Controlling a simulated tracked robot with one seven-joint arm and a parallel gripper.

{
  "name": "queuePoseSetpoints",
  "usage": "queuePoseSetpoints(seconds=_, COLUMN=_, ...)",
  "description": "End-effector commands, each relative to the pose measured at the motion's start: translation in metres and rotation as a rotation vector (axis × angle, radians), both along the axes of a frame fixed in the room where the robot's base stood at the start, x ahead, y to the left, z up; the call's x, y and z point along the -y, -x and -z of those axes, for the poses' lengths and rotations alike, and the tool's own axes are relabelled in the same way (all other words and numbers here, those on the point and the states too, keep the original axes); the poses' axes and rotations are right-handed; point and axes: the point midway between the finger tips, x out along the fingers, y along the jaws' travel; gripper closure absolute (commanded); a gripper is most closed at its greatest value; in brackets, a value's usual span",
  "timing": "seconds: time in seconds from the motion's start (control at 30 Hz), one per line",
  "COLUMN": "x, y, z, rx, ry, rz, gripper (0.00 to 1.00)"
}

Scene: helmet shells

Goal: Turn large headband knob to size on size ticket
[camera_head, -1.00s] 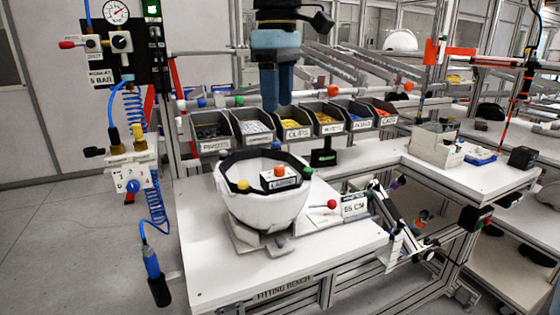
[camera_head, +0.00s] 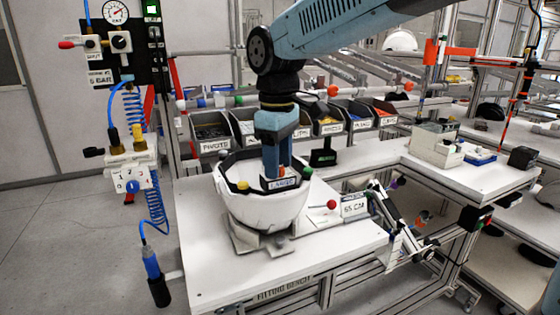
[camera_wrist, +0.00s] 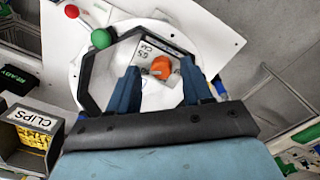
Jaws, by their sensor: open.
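The white helmet shell (camera_head: 262,208) sits open side up on a stand on the fitting bench. The orange knob (camera_wrist: 161,68) sits on a white block marked LARGE (camera_head: 279,184) inside the shell. My gripper (camera_head: 277,172) points down into the shell, its blue fingers open. In the wrist view the fingers (camera_wrist: 158,85) stand either side of the knob, with visible gaps. In the head view the fingers hide most of the knob.
A black headband frame with coloured balls, one of them green (camera_wrist: 101,39), rings the shell opening close to my fingers. A red ball (camera_head: 331,204) stands right of the shell. Labelled bins (camera_head: 212,145) line the back. The bench front (camera_head: 215,275) is clear.

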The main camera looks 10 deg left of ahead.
Motion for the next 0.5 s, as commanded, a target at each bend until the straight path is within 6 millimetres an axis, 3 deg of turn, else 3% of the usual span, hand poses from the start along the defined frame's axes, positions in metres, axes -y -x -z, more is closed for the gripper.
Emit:
queuePoseSetpoints(seconds=0.33, x=-0.0002, y=0.0003, z=0.0033, rx=0.0, ry=0.0, rz=-0.001, gripper=0.5)
queuePoseSetpoints(seconds=0.5, x=-0.0004, y=0.0004, z=0.0031, rx=0.0, ry=0.0, rz=-0.001, gripper=0.67)
